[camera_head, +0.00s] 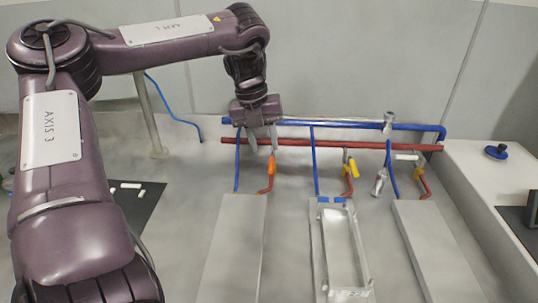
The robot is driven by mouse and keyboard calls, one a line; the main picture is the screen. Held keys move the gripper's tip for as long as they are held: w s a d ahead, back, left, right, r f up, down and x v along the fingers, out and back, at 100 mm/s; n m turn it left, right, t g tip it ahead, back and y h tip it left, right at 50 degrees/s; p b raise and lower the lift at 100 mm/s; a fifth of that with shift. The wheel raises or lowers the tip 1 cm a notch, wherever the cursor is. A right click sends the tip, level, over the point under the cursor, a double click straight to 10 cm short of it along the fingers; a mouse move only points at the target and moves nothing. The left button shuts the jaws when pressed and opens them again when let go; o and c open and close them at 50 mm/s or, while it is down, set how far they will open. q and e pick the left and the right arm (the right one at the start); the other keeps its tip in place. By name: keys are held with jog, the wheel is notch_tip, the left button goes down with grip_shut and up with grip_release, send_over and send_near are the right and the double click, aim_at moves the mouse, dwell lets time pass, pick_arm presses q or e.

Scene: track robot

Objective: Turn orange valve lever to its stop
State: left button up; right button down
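The orange valve lever (272,165) is on the left of the pipe rack, on the red pipe branch that bends down to the floor plate. My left gripper (262,141) comes down from above, its two grey fingers spread apart. The right-hand finger is just above the top of the orange lever; I cannot tell whether it touches. The gripper hides part of the blue and red pipes behind it. My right gripper is not in view.
A yellow lever (353,168) and a white lever (406,157) sit further right on the rack. A blue pipe (345,125) and a red pipe (320,144) run across. A metal frame tray (364,262) stands at front centre. A blue knob (497,152) is on the right ledge.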

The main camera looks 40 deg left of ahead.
aim_at(270, 167)
pick_arm(q)
jog(key=f, duration=0.4)
jog(key=d+f, duration=0.1)
jog(key=f, duration=0.1)
jog(key=shift+w, duration=0.3)
jog(key=shift+c, duration=0.3)
grip_shut()
